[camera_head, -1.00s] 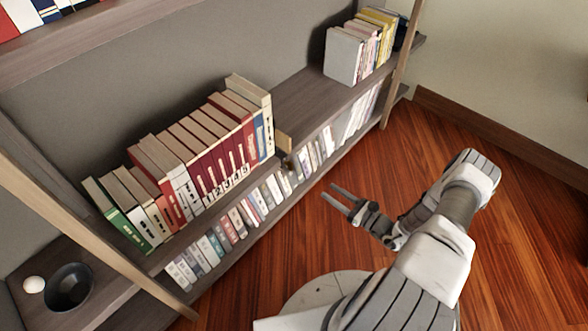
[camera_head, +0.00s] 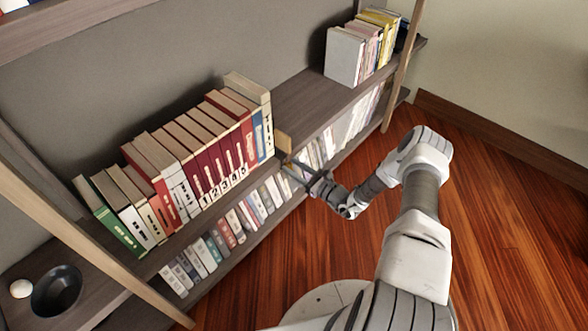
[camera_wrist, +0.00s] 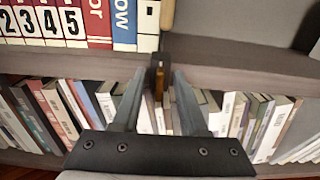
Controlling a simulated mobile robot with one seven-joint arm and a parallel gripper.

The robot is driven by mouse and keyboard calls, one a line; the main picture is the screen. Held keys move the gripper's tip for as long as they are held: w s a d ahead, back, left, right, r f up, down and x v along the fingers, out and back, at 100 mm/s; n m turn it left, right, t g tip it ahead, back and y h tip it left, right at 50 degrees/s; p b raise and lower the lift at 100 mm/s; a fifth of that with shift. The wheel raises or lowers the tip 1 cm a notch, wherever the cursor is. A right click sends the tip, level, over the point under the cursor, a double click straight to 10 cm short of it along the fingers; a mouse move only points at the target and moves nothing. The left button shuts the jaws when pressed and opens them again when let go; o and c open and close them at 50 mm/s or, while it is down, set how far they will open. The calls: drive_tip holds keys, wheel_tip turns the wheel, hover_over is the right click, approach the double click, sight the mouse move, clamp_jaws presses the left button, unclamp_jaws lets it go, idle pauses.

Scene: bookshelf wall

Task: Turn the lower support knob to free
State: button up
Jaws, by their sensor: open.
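The support at the right end of the books shows as a wooden upright (camera_head: 284,142) on the middle shelf's front edge. In the wrist view a dark bracket (camera_wrist: 156,62) hangs at that edge, with a small brass-coloured knob (camera_wrist: 158,84) low on it. The knob's exact turn cannot be told. My gripper (camera_head: 291,168) is open and empty, reaching to the shelf edge just below the upright. In the wrist view its two fingers (camera_wrist: 158,92) lie left and right of the knob, with gaps on both sides. Whether the tips reach its depth is unclear.
Red, white and blue books (camera_head: 215,150) stand left of the support. The shelf (camera_head: 310,95) to its right is bare up to grey and yellow books (camera_head: 360,50). Small books (camera_wrist: 240,115) fill the lower shelf behind my fingers. A dark bowl (camera_head: 56,290) sits far left.

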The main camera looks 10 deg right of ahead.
clamp_jaws()
drive_tip(key=shift+n, duration=0.3)
idle(0.4)
drive_tip(key=n+p, duration=0.1)
drive_tip(key=n, duration=0.2)
drive_tip(key=shift+s+a+n, duration=0.1)
drive_tip(key=shift+a+n, duration=0.05)
drive_tip(key=shift+n, duration=0.25)
drive_tip(key=n+p, duration=0.1)
drive_tip(key=n, duration=0.3)
drive_tip(key=shift+s+a+f+p, duration=0.1)
drive_tip(key=shift+a+p, duration=0.1)
drive_tip(key=shift+p, duration=0.2)
drive_tip(key=shift+s+a+f+n+p, duration=0.15)
drive_tip(key=shift+n+p, duration=0.4)
drive_tip(key=shift+n, duration=1.05)
drive_tip(key=shift+w+d+f+n+p, duration=0.15)
drive_tip(key=shift+n+p, duration=0.35)
drive_tip(key=shift+n, duration=1.1)
drive_tip(key=shift+s+a+f+n+p, duration=0.15)
drive_tip(key=shift+n+p, duration=0.4)
drive_tip(key=shift+n, duration=1.05)
